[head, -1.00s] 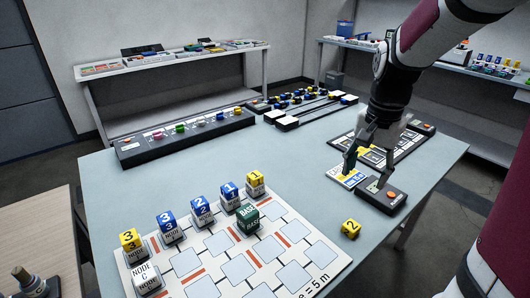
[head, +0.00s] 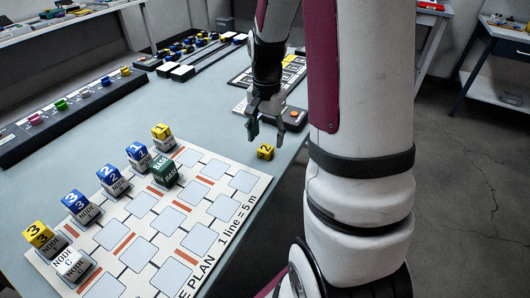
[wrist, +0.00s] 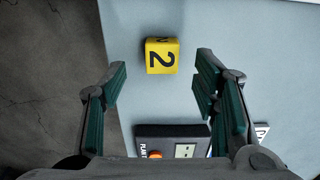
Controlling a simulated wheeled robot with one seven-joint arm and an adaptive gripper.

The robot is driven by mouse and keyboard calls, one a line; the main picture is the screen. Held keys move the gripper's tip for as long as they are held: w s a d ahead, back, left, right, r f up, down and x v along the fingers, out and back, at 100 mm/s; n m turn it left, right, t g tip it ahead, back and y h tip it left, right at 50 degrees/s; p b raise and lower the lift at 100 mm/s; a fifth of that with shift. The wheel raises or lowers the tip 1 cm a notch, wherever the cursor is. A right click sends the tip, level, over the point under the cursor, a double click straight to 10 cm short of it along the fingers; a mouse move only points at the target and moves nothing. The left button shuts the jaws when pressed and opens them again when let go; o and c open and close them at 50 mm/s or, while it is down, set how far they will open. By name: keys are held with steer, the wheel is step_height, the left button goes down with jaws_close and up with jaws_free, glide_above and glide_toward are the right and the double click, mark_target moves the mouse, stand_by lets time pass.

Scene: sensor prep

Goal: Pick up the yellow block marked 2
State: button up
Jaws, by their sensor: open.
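The yellow block marked 2 (head: 265,152) lies on the light blue table, just off the right edge of the plan board, near the table's right edge. In the wrist view the yellow block (wrist: 161,55) shows its black 2, lying ahead of the fingertips and between their lines. My gripper (head: 267,136) is open and empty, and in the head view it appears just above and behind the block. In the wrist view its two green-padded fingers (wrist: 160,75) are spread wide, with the block apart from both.
The plan board (head: 211,231) holds blue and yellow numbered blocks on white node cubes, plus a green base block (head: 165,173). A dark device with an orange button (head: 292,115) sits behind my gripper. The table's edge and floor (wrist: 55,70) lie left in the wrist view.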

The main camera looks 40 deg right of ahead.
mark_target(266, 147)
steer(key=f, duration=0.2)
steer(key=f+b, duration=0.1)
steer(key=f, duration=0.1)
steer(key=shift+w+d+f, duration=0.1)
steer(key=shift+w+f, duration=0.1)
steer(key=shift+f, duration=0.2)
steer(key=c, duration=1.1)
